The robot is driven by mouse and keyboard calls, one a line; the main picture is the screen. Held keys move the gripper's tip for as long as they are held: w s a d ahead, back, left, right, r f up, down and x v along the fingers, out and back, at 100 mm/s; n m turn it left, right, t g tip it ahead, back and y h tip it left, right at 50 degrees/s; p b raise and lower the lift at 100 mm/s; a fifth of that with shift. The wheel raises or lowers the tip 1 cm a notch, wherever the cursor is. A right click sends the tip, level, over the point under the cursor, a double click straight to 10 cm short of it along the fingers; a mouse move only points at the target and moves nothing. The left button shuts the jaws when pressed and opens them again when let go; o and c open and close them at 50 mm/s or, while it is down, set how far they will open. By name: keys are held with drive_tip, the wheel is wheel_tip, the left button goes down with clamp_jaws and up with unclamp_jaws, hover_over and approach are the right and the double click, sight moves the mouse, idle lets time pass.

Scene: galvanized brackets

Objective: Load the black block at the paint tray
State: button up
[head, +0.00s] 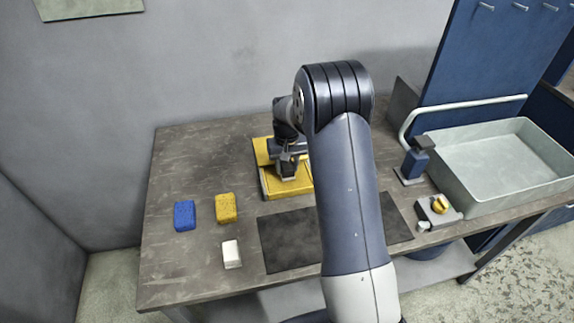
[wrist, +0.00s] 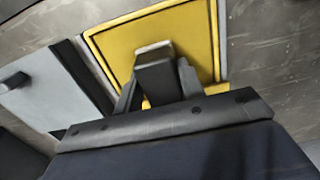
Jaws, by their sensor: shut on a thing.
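The black block (wrist: 153,78) is between my gripper's fingers (wrist: 158,88) in the wrist view, with a lighter grey end face. My gripper (head: 289,158) is shut on it. In the head view the block (head: 287,171) shows as a dark shape under the gripper, over the yellow paint tray (head: 303,187). The yellow tray also fills the background behind the block in the wrist view (wrist: 200,35). I cannot tell whether the block touches the tray floor. My arm hides the tray's right side in the head view.
A blue sponge (head: 185,216), a yellow sponge (head: 226,208) and a white block (head: 231,254) lie on the left of the worktop (head: 190,160). A dark mat (head: 285,240) lies in front.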

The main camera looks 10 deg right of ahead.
drive_tip(key=shift+f+b, duration=0.45)
drive_tip(key=shift+f, duration=0.15)
idle(1.4)
drive_tip(key=shift+r, duration=0.1)
drive_tip(key=shift+r+p, duration=2.1)
drive_tip(key=shift+r, duration=1.4)
